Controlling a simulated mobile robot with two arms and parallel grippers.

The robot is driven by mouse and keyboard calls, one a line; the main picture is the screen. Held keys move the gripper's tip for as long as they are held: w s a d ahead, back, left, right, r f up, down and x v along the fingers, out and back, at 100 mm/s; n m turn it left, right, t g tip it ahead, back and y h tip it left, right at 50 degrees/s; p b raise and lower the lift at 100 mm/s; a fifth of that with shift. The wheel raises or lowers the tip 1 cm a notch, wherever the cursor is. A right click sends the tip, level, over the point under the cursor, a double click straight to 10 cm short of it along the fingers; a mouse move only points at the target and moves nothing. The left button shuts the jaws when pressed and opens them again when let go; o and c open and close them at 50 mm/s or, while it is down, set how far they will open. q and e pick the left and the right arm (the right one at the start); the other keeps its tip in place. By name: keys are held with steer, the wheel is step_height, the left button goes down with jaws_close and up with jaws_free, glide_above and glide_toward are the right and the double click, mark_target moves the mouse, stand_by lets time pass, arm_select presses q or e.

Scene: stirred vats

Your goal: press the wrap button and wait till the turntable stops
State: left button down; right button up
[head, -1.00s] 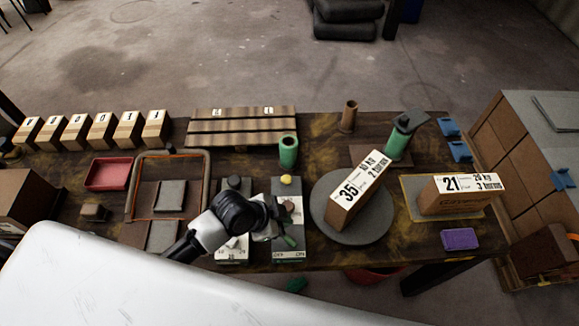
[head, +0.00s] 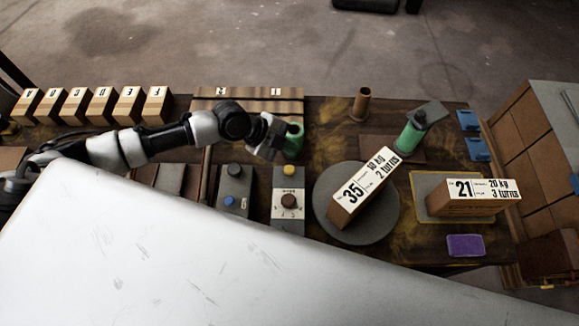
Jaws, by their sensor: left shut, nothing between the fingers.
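My left gripper (head: 270,150) is shut and empty, held above the table beside a green cup (head: 293,139). Below it stand two control panels. The left one (head: 236,186) has a black knob (head: 234,170) and a blue button (head: 229,201). The right one (head: 288,218) has a yellow button (head: 289,170) and a dark round knob (head: 289,200). The labels are too small to tell which is the wrap button. The round grey turntable (head: 330,224) carries a box (head: 366,189) marked 35. My right gripper is out of view.
A green post (head: 408,138) stands behind the turntable. A box (head: 467,201) marked 21 rests on a yellow-edged plate (head: 423,186) to the right, near a purple block (head: 465,245). Several lettered boxes (head: 104,105) line the back left. A large white surface hides the front.

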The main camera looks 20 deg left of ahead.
mark_target(289, 171)
arm_select(q)
step_height(289, 171, down, 8)
steer(key=b, duration=0.5)
steer(key=shift+f+b, duration=0.1)
steer(key=shift+b, duration=0.2)
steer(key=shift+f+b, duration=0.3)
steer(key=shift+b, duration=0.05)
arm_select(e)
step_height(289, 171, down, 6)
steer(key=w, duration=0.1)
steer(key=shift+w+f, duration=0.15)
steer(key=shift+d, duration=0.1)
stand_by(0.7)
arm_select(q)
steer(key=shift+f+b, duration=0.35)
steer(key=shift+b, duration=0.25)
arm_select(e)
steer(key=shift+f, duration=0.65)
